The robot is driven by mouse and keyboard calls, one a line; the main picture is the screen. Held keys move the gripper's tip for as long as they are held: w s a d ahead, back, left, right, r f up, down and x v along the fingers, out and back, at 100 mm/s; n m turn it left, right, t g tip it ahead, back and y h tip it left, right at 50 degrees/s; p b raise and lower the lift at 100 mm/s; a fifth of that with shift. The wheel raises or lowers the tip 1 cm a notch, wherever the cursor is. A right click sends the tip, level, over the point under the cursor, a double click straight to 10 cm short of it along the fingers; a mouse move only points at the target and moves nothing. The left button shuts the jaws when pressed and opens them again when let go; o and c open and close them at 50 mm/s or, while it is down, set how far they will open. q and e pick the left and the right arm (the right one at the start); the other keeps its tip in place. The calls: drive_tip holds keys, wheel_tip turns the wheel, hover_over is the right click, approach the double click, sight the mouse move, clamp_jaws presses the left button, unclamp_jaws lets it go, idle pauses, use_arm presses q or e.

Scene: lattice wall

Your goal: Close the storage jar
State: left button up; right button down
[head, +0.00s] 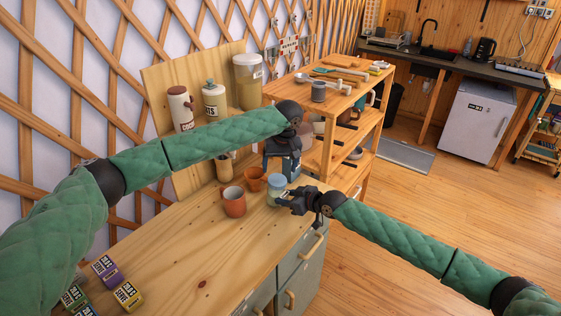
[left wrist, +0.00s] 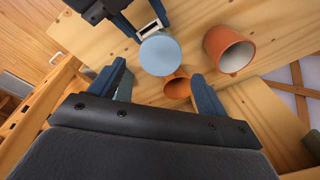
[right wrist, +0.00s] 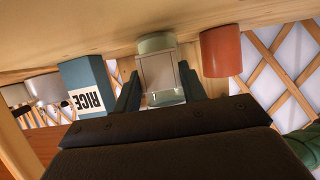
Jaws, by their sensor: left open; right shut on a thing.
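The storage jar (head: 273,198) stands on the wooden counter with a pale blue round top (head: 276,181). In the left wrist view that top (left wrist: 160,54) is a flat disc just beyond my left fingertips. My left gripper (head: 283,168) is open and empty, above and behind the jar; its fingers are spread in the left wrist view (left wrist: 159,74). My right gripper (head: 288,198) is shut on the jar from the right side. In the right wrist view the clear jar (right wrist: 165,98) lies between its fingers. I cannot tell how the top is seated.
A blue rice box (right wrist: 88,85) shows in the right wrist view. Small boxes (head: 127,296) lie at the near left. The counter's middle is clear.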

sight(277, 179)
use_arm(q)
drive_tip(key=shift+w+a+f, duration=0.1)
drive_tip(key=shift+a+f, duration=0.05)
drive_tip(key=shift+f, duration=0.85)
drive_tip(key=shift+w+a+f, duration=0.1)
drive_tip(key=shift+f, duration=0.85)
drive_tip(key=shift+w+a+f, duration=0.1)
drive_tip(key=shift+a+f, duration=0.05)
drive_tip(key=shift+f, duration=0.85)
drive_tip(key=c, duration=1)
drive_tip(key=m, duration=0.3)
drive_tip(key=shift+s+m, duration=0.1)
drive_tip(key=shift+m, duration=0.3)
drive_tip(key=m, duration=1.2)
